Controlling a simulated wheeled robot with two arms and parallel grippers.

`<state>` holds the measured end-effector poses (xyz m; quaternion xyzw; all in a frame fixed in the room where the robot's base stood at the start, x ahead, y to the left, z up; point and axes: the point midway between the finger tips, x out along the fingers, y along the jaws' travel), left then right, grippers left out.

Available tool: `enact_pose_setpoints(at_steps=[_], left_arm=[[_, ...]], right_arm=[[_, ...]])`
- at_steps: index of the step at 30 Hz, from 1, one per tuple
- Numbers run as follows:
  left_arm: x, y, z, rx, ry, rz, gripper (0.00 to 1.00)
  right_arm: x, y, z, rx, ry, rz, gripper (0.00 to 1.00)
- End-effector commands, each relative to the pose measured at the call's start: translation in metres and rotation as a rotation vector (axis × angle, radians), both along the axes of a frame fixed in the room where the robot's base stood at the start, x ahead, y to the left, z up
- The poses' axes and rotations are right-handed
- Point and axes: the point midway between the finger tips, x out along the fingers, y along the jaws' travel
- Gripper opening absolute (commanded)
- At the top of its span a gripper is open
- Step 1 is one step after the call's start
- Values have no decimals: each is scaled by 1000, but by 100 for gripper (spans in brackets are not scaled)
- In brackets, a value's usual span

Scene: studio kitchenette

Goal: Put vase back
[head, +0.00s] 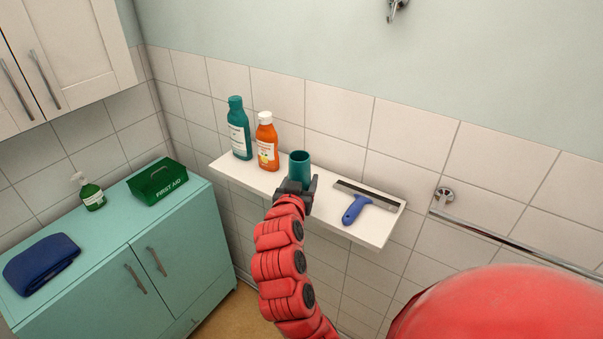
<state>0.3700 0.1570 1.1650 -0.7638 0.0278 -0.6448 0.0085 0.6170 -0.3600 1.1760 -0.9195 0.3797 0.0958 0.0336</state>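The vase (299,165) is a teal cylinder with an open top, upright at the middle of the white wall shelf (235,172). My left gripper (299,188), on the red arm reaching up from the bottom, has its dark fingers close against both sides of the vase's lower part. It appears shut on the vase. The vase's base is hidden behind the gripper, so I cannot tell whether it touches the shelf. My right gripper is not in view.
A teal bottle (238,128) and an orange bottle (266,142) stand left of the vase. A blue-handled squeegee (357,208) lies to its right. A towel rail (500,238) is further right. The teal cabinet (95,290) holds a soap bottle (92,195), first-aid box (158,182) and blue cloth (42,263).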

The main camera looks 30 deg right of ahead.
Motion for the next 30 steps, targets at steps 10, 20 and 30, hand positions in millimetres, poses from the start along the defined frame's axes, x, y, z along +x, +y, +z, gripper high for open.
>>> enact_pose_setpoints(at_steps=[10, 20, 30], left_arm=[[0, 0, 28, 0, 0, 0, 50], [0, 0, 30, 0, 0, 0, 50], [0, 0, 28, 0, 0, 0, 50]], right_arm=[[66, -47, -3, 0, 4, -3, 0], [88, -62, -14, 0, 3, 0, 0], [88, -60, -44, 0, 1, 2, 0]])
